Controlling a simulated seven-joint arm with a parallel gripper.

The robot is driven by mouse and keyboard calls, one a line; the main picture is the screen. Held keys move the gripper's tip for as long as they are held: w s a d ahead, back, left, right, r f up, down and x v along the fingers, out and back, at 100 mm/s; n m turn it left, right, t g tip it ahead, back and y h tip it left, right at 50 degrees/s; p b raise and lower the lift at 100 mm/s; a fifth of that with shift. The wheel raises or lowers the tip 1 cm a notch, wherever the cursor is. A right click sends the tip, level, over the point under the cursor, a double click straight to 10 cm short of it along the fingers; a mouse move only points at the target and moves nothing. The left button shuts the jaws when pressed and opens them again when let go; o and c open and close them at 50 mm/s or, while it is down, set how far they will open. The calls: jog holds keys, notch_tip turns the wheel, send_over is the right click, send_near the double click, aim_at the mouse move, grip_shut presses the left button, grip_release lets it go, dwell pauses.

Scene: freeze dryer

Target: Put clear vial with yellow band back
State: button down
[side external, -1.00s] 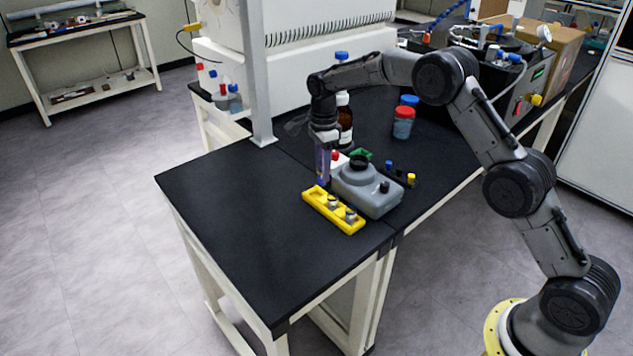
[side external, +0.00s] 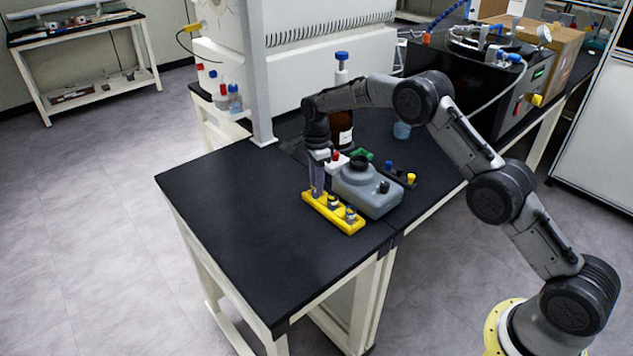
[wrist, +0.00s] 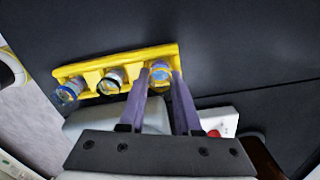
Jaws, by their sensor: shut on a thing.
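The yellow rack (side external: 342,224) lies on the black bench. My gripper (side external: 316,194) points down at the rack's far left end. In the wrist view, my gripper (wrist: 161,76) is shut on a small clear vial (wrist: 160,72) at the rack's right end. A yellowish tint shows around this vial, but its band is not clear. I cannot tell how deep it sits in its slot. Two other vials stand in the rack, one in the middle (wrist: 111,82) and one at the left end (wrist: 69,92); both show in the side view.
A grey squat bottle (side external: 367,190) stands close beside the rack. Behind it are a white block with a red cap (side external: 335,158), a brown bottle (side external: 342,130) and a small dark rack with blue and yellow caps (side external: 400,174). The bench left of the rack is clear.

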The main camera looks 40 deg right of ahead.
jog(key=c, duration=0.6)
grip_release()
jog(key=s+r+n+t, duration=0.1)
jog(key=s+r+n, duration=0.15)
jog(key=r, duration=0.85)
jog(key=s+r+n, duration=0.2)
jog(key=s+r, duration=0.2)
jog(key=r, duration=0.7)
jog(key=s+a+r+n+t, duration=0.1)
jog(key=s+r+n, duration=0.2)
jog(key=s, duration=0.4)
jog(key=s+r+n+t, duration=0.1)
jog(key=s+r+n, duration=0.25)
jog(key=s, duration=0.25)
jog(key=s+f+n+t, duration=0.1)
jog(key=s+n, duration=0.4)
jog(key=s, duration=0.6)
jog(key=s+f+n+t, duration=0.1)
jog(key=s+f+n, duration=0.3)
jog(key=s, duration=0.8)
jog(key=shift+s+a+f+n+t, duration=0.2)
jog(key=shift+s+a+n+t, duration=0.1)
jog(key=shift+n, duration=0.3)
